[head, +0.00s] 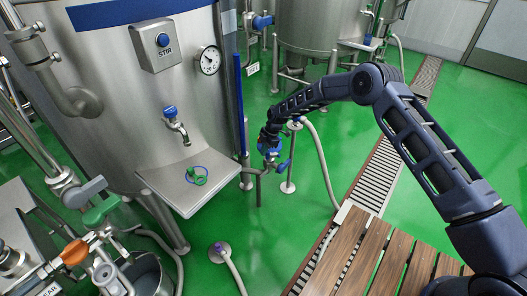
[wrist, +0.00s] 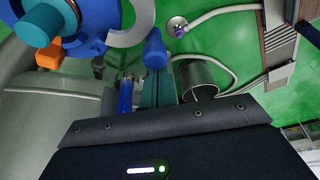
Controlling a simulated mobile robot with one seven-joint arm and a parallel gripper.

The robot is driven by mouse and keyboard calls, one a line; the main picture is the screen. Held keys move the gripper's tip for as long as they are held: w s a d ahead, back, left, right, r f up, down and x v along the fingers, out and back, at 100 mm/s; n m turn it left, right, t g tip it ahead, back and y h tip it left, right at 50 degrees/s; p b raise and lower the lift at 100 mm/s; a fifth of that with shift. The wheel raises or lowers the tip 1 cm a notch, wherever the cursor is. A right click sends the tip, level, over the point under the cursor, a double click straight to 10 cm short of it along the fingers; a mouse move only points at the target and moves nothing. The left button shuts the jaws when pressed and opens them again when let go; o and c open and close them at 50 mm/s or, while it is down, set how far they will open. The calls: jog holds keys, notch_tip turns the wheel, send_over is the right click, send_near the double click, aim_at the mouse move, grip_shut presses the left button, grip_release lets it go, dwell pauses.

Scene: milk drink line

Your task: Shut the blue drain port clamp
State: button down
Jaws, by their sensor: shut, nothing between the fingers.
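My gripper (head: 268,151) is at the drain pipework beside the large steel tank, in the middle of the head view. It is shut with nothing held. Blue fittings crowd around it, including a blue handle (head: 284,163) just right of its tip.
The steel tank (head: 120,110) stands left, with a tap (head: 175,120) above a steel shelf (head: 190,163) holding a green item. A large blue and orange fitting (wrist: 75,30) is close in the wrist view. A wooden slatted platform (head: 350,255) and floor grate (head: 372,185) lie right.

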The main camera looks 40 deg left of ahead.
aim_at(275, 154)
jog(key=w+d+n, duration=0.1)
jog(key=n, duration=0.1)
jog(key=w+n+h, duration=0.1)
jog(key=n, duration=0.1)
jog(key=w+d+n+h, duration=0.1)
jog(key=w+n, duration=0.1)
jog(key=n, duration=0.1)
jog(key=shift+d, duration=0.3)
jog(key=w+n, duration=0.1)
jog(key=n+h, duration=0.1)
jog(key=shift+w+d+f+n, duration=0.1)
jog(key=shift+w+n, duration=0.6)
jog(key=shift+n, duration=0.1)
jog(key=shift+w+a, duration=0.3)
jog(key=shift+w, duration=0.55)
jog(key=shift+w+a, duration=0.25)
jog(key=shift+w, duration=0.85)
